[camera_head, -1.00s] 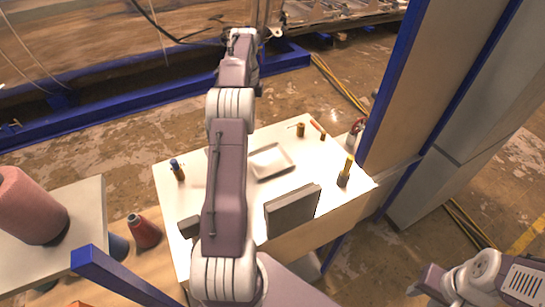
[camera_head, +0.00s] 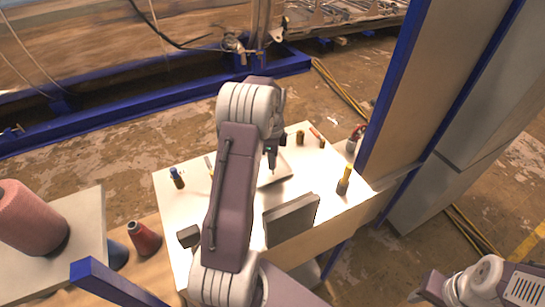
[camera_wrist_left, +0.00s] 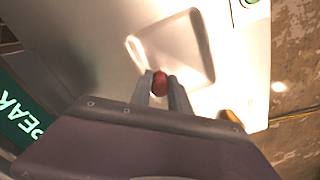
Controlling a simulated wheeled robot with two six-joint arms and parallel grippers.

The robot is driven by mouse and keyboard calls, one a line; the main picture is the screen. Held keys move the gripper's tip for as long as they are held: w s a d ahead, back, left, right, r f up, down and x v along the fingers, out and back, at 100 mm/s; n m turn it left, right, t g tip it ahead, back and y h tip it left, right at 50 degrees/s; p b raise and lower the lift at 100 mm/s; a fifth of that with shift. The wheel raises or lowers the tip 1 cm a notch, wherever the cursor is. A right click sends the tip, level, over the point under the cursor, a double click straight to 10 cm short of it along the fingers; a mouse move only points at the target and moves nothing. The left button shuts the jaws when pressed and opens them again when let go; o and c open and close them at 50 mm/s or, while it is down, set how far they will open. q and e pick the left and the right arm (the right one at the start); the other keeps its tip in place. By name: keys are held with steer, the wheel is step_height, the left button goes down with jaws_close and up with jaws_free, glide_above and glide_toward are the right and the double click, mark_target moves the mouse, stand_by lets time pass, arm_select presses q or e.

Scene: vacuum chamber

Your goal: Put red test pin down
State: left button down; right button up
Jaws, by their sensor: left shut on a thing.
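The red test pin (camera_wrist_left: 160,84) shows in the left wrist view as a rounded red end between my two grey fingers. My left gripper (camera_head: 272,158) is shut on it. In the head view the gripper points down over the shallow white square tray (camera_head: 284,168); the pin is too small to make out clearly there. In the left wrist view the tray (camera_wrist_left: 196,45) lies just beyond the fingertips. I cannot tell whether the pin touches the tray. Part of my right arm shows at the lower right, but its fingers do not show.
A dark grey block (camera_head: 291,218) stands at the table's front. A yellow-topped tool (camera_head: 344,181) is to its right. A blue-capped bottle (camera_head: 177,178) stands at left. A small brown jar (camera_head: 300,137) and a red-orange tool (camera_head: 317,134) are behind the tray. A wooden cabinet (camera_head: 420,100) rises at right.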

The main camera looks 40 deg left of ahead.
arm_select(q)
steer(key=shift+w+f, duration=0.15)
steer(key=shift+s, duration=0.3)
steer(key=c, duration=1.2)
jaws_free()
steer(key=shift+c, duration=0.2)
steer(key=shift+w+f, duration=0.1)
steer(key=shift+f, duration=0.05)
steer(key=shift+r, duration=0.3)
step_height(320, 180, up, 11)
steer(key=shift+f+b, duration=0.15)
steer(key=shift+b, duration=1.05)
steer(key=shift+r, duration=0.65)
